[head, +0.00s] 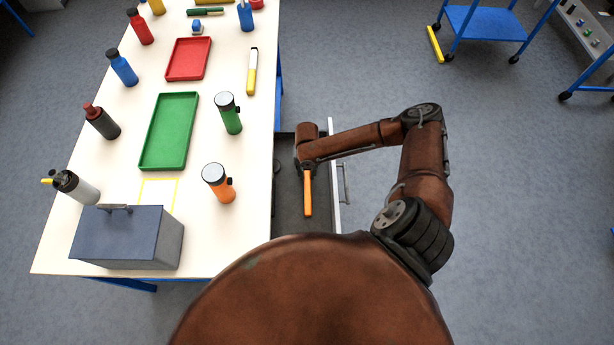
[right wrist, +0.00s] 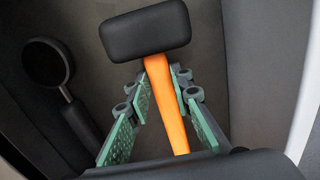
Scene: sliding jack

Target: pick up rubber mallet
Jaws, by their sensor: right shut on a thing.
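The rubber mallet has a black block head and an orange handle. In the right wrist view the mallet (right wrist: 168,110) lies with its head beyond my fingers and its handle running between the green pads. In the head view only its orange handle (head: 308,195) shows below my right wrist; the head is hidden. My right gripper (right wrist: 160,88) is shut on the handle, inside or just above the open drawer (head: 288,215). I cannot tell whether the mallet touches the drawer floor. My left gripper is in neither view.
A black round-headed tool (right wrist: 47,65) lies left of the mallet in the drawer. The drawer front with its handle (head: 344,185) is on the right. The table edge is close on the left, with an orange flashlight (head: 218,183), a green flashlight (head: 229,114) and a grey toolbox (head: 128,238).

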